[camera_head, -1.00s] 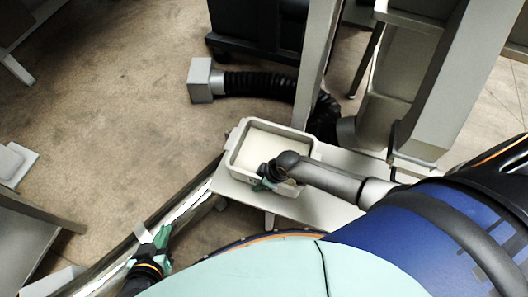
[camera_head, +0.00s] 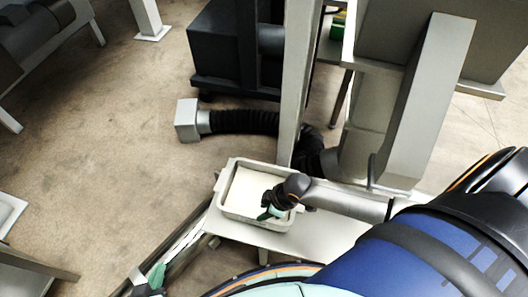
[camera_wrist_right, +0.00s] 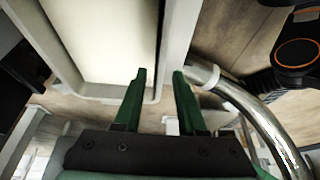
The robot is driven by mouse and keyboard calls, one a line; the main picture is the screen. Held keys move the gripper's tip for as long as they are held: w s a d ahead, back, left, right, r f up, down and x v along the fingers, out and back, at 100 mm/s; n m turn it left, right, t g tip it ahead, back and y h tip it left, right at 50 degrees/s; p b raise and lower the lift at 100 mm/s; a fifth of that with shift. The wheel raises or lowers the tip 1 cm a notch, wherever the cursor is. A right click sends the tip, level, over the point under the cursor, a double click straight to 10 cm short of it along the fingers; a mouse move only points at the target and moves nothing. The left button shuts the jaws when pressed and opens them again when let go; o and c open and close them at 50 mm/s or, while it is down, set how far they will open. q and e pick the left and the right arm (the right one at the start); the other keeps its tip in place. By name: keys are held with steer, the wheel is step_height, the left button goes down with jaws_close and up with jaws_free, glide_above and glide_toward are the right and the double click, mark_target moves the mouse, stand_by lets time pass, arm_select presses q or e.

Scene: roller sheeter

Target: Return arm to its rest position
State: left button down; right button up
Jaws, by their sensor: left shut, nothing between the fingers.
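My left gripper (camera_head: 154,276) is at the bottom left of the head view, beside a long shiny metal rail (camera_head: 183,243).
The tub holds a flat white content (camera_head: 250,190) and stands on a pale bench (camera_head: 325,222). Behind it are a grey post (camera_head: 296,85), a black corrugated hose (camera_head: 245,122) and a black cabinet (camera_head: 217,50). A curved metal pipe (camera_wrist_right: 255,112) runs close right of the fingers.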

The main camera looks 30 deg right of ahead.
steer(key=shift+a, duration=0.1)
steer(key=s+a+r+m+t, duration=0.4)
steer(key=a+r+m+t, duration=0.1)
steer(key=a+r, duration=0.1)
arm_select(q)
steer(key=s+a+r+y+p, duration=0.1)
steer(key=a+r+p, duration=0.3)
steer(key=r+p, duration=0.5)
steer(key=s+p, duration=0.1)
steer(key=p, duration=0.2)
steer(key=shift+n, duration=0.4)
arm_select(e)
steer(key=s+d+r+m+t, duration=0.1)
steer(key=d+r, duration=0.4)
steer(key=r, duration=0.6)
steer(key=shift+s+m+h, duration=0.4)
arm_select(q)
steer(key=shift+s, duration=0.1)
